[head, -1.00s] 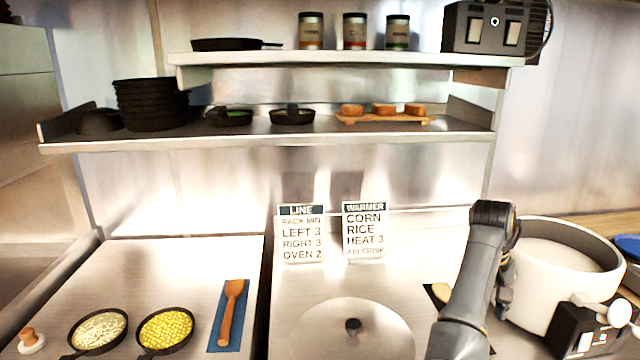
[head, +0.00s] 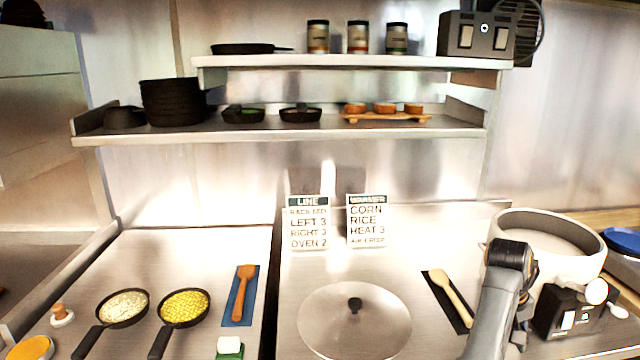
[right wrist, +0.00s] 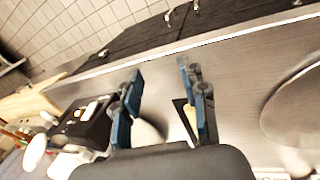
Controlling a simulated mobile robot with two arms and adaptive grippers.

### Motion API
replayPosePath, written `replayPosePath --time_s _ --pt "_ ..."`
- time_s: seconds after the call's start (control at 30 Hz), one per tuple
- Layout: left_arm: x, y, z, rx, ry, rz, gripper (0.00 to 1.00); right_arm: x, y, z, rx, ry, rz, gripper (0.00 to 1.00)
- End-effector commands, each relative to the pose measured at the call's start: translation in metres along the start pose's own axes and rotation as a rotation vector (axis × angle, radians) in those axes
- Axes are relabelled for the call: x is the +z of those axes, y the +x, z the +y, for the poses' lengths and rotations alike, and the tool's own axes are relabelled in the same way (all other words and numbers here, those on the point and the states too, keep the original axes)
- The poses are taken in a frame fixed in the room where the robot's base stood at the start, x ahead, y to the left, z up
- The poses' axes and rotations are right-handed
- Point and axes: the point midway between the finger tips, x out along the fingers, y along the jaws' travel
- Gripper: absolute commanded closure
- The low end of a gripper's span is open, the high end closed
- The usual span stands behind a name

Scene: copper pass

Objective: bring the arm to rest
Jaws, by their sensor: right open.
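My right arm (head: 503,300) rises from the bottom right of the head view, in front of the white pot. Its fingertips cannot be made out there. In the right wrist view my right gripper (right wrist: 160,95) is open, with its two blue-grey fingers apart and nothing held between them. A wooden spoon (head: 450,295) on a dark mat lies left of the arm in the head view. My left gripper is in neither view.
A large white pot (head: 575,262) and a black device (head: 570,312) stand close to the arm. A round metal lid (head: 355,322) lies mid-counter. Two small pans, corn (head: 185,305) and rice (head: 124,306), are at left. A shelf (head: 290,133) spans the back.

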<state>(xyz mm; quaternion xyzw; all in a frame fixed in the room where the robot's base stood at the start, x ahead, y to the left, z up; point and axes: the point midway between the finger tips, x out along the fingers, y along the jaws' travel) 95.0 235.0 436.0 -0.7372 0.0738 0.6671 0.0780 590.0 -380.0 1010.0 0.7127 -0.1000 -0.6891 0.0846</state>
Motion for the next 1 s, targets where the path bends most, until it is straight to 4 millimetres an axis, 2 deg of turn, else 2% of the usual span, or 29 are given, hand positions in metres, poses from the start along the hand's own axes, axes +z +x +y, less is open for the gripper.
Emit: replayPosePath --time_s 0.27,0.47,0.57,0.7,0.9,1.0 --pt "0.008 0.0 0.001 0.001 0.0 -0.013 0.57 0.042 0.053 0.01 0.088 0.076 0.036 0.57" --pt "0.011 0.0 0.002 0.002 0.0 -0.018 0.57 0.092 0.094 0.0 0.162 0.089 0.122 0.57" --pt "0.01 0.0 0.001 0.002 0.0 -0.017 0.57 0.119 0.107 -0.016 0.17 0.067 0.172 0.57" --pt "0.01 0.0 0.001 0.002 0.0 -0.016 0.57 0.162 0.12 -0.052 0.134 0.011 0.237 0.57" --pt "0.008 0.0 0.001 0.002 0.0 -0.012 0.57 0.222 0.121 -0.11 0.017 -0.068 0.294 0.57" --pt "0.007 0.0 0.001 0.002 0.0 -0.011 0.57 0.246 0.117 -0.132 -0.04 -0.093 0.303 0.57"
